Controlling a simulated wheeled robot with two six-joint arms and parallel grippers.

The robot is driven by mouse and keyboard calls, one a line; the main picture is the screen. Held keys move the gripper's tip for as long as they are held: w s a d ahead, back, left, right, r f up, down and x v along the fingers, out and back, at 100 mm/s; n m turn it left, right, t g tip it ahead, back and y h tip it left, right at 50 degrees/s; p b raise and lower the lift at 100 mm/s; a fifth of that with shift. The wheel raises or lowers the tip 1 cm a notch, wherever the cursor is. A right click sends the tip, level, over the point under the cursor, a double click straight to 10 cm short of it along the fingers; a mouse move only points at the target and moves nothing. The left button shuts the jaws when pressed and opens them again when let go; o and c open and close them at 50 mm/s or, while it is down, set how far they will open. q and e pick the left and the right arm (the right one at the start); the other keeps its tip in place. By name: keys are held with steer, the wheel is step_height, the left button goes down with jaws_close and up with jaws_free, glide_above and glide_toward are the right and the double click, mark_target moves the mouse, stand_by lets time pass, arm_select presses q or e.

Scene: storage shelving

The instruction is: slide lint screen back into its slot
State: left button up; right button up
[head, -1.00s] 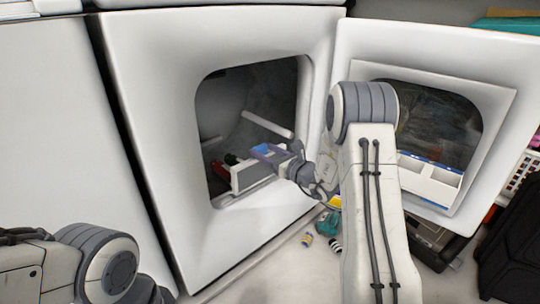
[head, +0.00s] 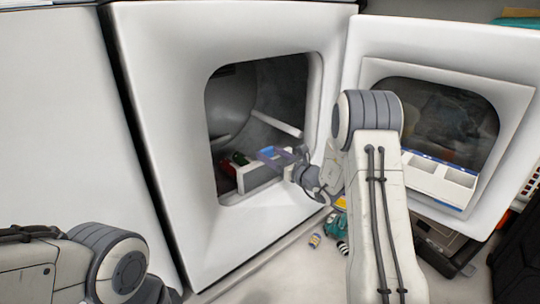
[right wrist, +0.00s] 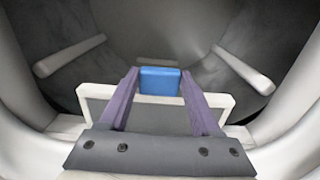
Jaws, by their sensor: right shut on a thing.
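The lint screen (head: 258,179) is a white-framed panel with a blue handle block, at the lower rim of the dryer's open doorway (head: 228,125). In the right wrist view the screen's white frame and grey panel (right wrist: 97,93) stand across the view, with the drum behind. My right gripper (head: 272,155) reaches into the doorway from the right. Its purple fingers are shut on the blue handle (right wrist: 159,81). The screen's lower edge and the slot are hidden behind the gripper base, so I cannot tell how far in it sits. My left gripper is out of view.
The dryer door (head: 430,45) stands open at the right, with a white divided tray (head: 440,180) showing at its window. Dark and red items (head: 234,162) lie inside the drum. Small items (head: 337,228) lie on the floor below the door. Another white panel stands left.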

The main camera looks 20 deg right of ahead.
mark_target(268, 177)
steer(key=shift+f, duration=0.2)
steer(key=shift+f+b, duration=3.65)
steer(key=shift+f, duration=0.9)
steer(key=o, duration=1.5)
steer(key=shift+o, duration=0.2)
steer(key=p+v, duration=0.5)
steer(key=v, duration=0.5)
steer(key=shift+s+p, duration=0.25)
steer(key=shift+p, duration=0.1)
steer(key=shift+r, duration=0.1)
